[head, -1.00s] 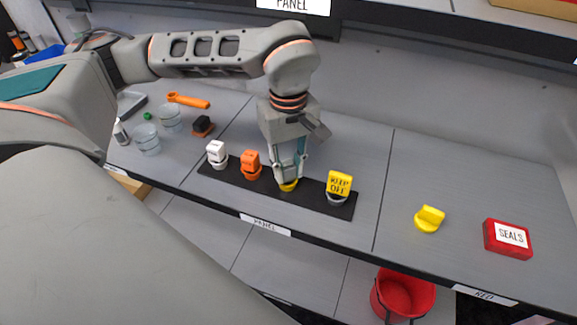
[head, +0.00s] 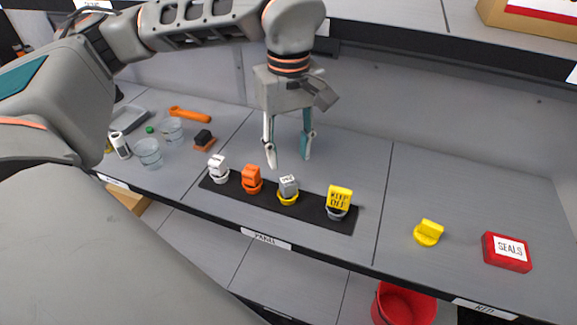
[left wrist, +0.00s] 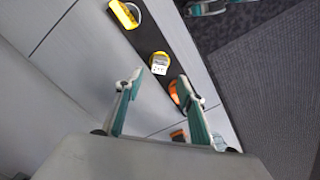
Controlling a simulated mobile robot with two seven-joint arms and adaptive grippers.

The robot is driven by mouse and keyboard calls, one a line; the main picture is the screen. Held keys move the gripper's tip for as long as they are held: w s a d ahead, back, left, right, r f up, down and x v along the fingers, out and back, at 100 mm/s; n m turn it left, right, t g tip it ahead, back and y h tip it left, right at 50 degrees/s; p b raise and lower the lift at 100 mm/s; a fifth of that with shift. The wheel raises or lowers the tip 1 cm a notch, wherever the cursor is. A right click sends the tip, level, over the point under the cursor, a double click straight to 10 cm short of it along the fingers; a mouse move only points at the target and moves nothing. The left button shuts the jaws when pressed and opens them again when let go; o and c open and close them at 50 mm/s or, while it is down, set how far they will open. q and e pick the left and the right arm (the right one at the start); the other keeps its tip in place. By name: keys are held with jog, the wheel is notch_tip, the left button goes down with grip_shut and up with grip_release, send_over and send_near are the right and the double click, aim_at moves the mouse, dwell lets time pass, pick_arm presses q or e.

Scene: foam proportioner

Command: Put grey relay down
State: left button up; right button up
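The grey relay (head: 288,184) sits upright in a yellow ring base (head: 288,198) on the black strip (head: 313,211). In the left wrist view the relay (left wrist: 159,67) shows its white lettered face between and beyond my fingers. My left gripper (head: 288,162) is open and empty, with its fingertips above and behind the relay, apart from it. The fingers also show spread in the left wrist view (left wrist: 160,77). A grey and teal part at that view's top edge looks like my right gripper (left wrist: 207,8); its opening is unclear.
On the strip stand a white relay (head: 218,166), an orange relay (head: 252,177) and a yellow KEEP OFF piece (head: 339,198). A yellow piece (head: 428,231) and a red SEALS box (head: 506,251) lie right. Clear cups (head: 148,153) stand left. The table behind the strip is clear.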

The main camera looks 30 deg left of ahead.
pick_arm(q)
notch_tip(320, 180, up, 3)
jog(key=shift+f, duration=0.15)
dwell(0.6)
